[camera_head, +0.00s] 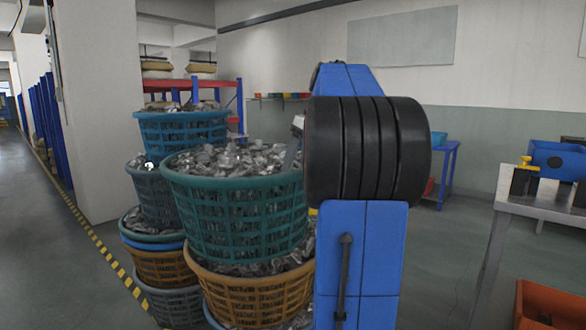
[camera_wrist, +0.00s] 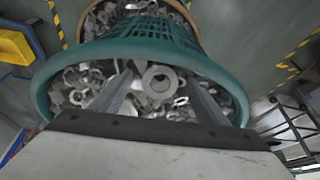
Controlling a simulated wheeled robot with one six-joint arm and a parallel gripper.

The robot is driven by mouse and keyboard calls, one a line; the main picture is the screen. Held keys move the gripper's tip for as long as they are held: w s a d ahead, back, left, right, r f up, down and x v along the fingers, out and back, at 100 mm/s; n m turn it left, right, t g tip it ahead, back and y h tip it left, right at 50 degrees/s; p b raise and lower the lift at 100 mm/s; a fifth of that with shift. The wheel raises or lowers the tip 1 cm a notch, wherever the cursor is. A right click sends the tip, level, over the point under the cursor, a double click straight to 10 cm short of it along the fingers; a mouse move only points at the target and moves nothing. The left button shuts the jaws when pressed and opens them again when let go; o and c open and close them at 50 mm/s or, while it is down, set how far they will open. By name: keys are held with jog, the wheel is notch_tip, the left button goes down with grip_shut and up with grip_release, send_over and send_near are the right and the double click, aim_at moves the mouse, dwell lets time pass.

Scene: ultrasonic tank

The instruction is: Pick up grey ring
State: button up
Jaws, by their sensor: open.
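Many grey metal rings and parts (camera_head: 232,158) fill a teal basket (camera_head: 190,208) at the top of a basket stack in the head view. In the wrist view, a flat grey ring (camera_wrist: 148,77) with a round hole lies face-on among other parts inside the teal basket (camera_wrist: 215,70). My gripper (camera_wrist: 158,90) is open, with one finger on each side of this ring and nothing visibly held. I cannot tell whether the fingers touch any parts. In the head view, my arm hides most of the gripper and the basket's right side.
Other filled baskets stand close by: a blue one (camera_head: 180,128) behind and an orange one (camera_head: 250,300) below. A metal table (camera_head: 545,200) with a blue bin (camera_head: 560,162) stands at right. The floor aisle at left is clear.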

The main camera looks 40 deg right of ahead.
jog(key=shift+c, duration=0.4)
jog(key=c, duration=1.1)
jog(key=shift+r, duration=0.15)
